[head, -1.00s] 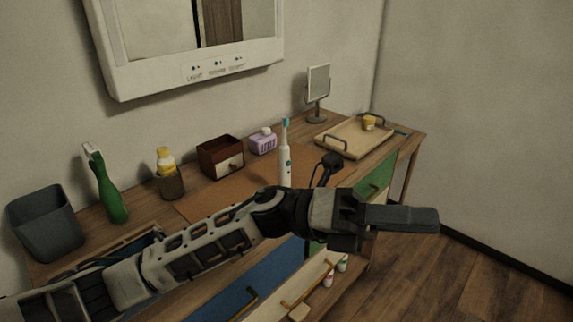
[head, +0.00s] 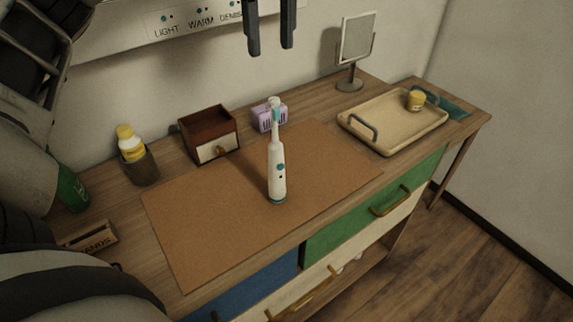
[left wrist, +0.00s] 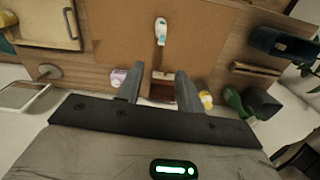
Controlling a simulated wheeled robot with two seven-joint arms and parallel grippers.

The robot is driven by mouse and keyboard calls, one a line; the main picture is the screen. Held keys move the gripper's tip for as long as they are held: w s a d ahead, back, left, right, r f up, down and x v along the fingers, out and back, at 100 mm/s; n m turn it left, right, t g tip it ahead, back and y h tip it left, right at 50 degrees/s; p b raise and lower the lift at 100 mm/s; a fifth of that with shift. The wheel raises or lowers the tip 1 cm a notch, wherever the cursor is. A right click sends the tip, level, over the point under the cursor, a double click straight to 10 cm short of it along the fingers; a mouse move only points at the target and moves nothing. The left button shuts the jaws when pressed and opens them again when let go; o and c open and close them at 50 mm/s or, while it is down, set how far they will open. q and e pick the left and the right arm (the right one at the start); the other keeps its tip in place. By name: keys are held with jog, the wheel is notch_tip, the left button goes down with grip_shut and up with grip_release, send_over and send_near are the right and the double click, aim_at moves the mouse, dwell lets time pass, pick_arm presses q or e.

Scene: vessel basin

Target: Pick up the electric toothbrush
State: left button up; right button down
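The electric toothbrush (head: 277,165) is white with teal buttons and a light blue and white head. It stands upright on the brown mat (head: 210,215) on the counter. It also shows in the left wrist view (left wrist: 161,32), near the top middle, beyond the fingertips. My left gripper (head: 271,50) is at the top of the head view, fingers pointing down, open and empty. It is apart from the toothbrush. In the left wrist view its two fingers (left wrist: 160,72) are spread with nothing held between them. My right gripper is in neither view.
Behind the mat stand a small drawer box (head: 209,135), a purple holder (head: 269,115) and a cup with a yellow bottle (head: 138,165). A tray (head: 390,142) with a yellow jar and a mirror (head: 356,45) are at the right. The mat around the toothbrush is clear.

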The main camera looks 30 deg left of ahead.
pick_arm(q)
jog(key=b, duration=0.2)
send_over(275, 122)
jog(key=a, duration=0.1)
jog(key=f, duration=0.5)
jog(key=w+f, duration=0.1)
jog(key=f, duration=0.1)
jog(key=shift+a+f, duration=0.1)
jog(key=shift+f, duration=0.3)
jog(key=shift+d+f+p, duration=0.2)
jog(key=shift+f+p, duration=0.3)
jog(key=shift+f, duration=3)
grip_shut()
